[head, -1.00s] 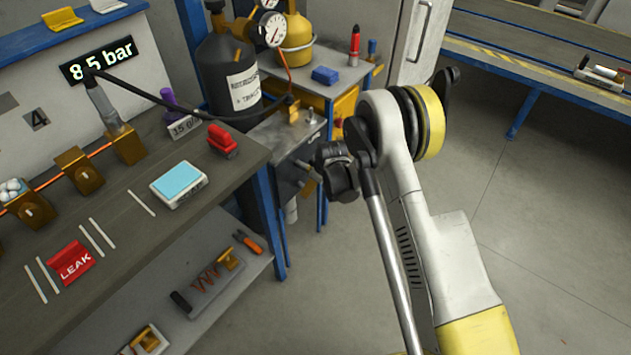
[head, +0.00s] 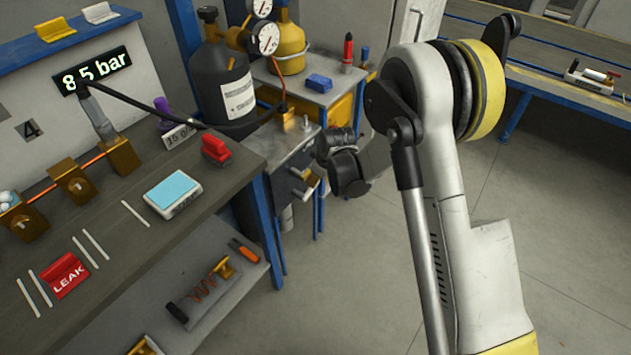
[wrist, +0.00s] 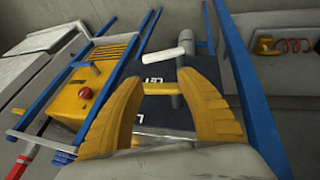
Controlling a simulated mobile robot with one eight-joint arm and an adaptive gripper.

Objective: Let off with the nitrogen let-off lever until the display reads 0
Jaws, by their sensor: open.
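The display (head: 92,72) in the head view reads 8.5 bar. A dark valve panel (head: 283,170) stands beyond the right end of the bench, below the gas bottles. In the wrist view the dark panel (wrist: 165,112) has partly covered white lettering. A tan bar with a short round end, perhaps the let-off lever (wrist: 158,88), crosses in front of it. My gripper (wrist: 157,70) is open, its two yellow fingers on either side of this bar. I cannot tell whether they touch it. In the head view my gripper (head: 306,186) is small, close to the panel.
A black bottle (head: 224,85) with a gauge and a yellow bottle (head: 288,45) stand behind the panel. Open floor (head: 310,290) lies right of the bench.

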